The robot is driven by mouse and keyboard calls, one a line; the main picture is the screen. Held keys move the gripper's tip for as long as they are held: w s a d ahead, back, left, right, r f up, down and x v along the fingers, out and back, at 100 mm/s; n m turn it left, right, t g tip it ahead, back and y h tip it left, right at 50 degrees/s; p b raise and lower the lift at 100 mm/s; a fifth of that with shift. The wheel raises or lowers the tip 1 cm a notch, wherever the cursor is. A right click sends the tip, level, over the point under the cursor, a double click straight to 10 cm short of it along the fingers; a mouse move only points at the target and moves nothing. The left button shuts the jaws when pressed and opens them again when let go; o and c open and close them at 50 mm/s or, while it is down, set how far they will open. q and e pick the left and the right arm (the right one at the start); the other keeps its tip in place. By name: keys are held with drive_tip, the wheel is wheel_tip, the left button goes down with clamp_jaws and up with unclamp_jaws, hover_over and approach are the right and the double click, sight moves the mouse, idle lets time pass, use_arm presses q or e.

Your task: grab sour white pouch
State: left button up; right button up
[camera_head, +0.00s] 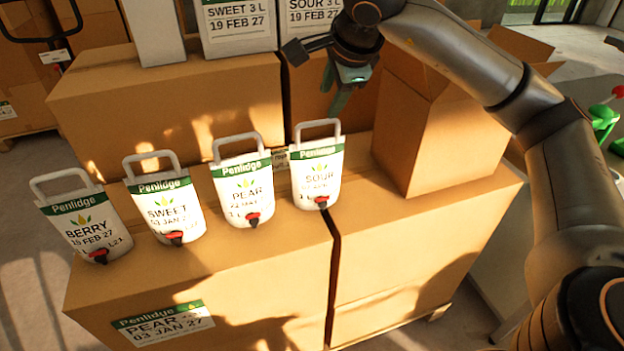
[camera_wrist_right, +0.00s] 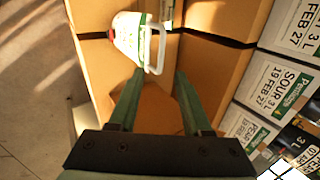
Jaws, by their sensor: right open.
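The sour white pouch (camera_head: 319,175) stands upright on the cardboard boxes, at the right end of a row of similar pouches. It has a green band, a white loop handle and a red tap at its lower front. My right gripper (camera_head: 335,92) is open and empty, above and behind the pouch's handle, apart from it. In the right wrist view a white pouch (camera_wrist_right: 127,38), seemingly the sour one, lies beyond the open fingertips (camera_wrist_right: 158,75), its handle towards them. My left gripper is not in view.
Pear (camera_head: 242,185), sweet (camera_head: 165,208) and berry (camera_head: 86,225) pouches stand to the left. A tall open cardboard box (camera_head: 435,135) stands close on the right. Larger boxes (camera_head: 170,105) rise behind, with white labelled cartons (camera_head: 238,28) on top. The front box top is bare.

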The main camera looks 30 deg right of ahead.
sight(319, 121)
drive_tip(key=x, duration=0.6)
drive_tip(key=shift+f+p, duration=0.1)
drive_tip(key=shift+p, duration=0.2)
drive_tip(key=p+x, duration=0.1)
drive_tip(key=x, duration=0.3)
drive_tip(key=shift+w+d, duration=0.2)
drive_tip(key=shift+w+f, duration=0.3)
drive_tip(key=shift+f, duration=0.2)
clamp_jaws()
drive_tip(key=shift+w+r, duration=0.1)
drive_tip(key=shift+r, duration=0.1)
idle(0.3)
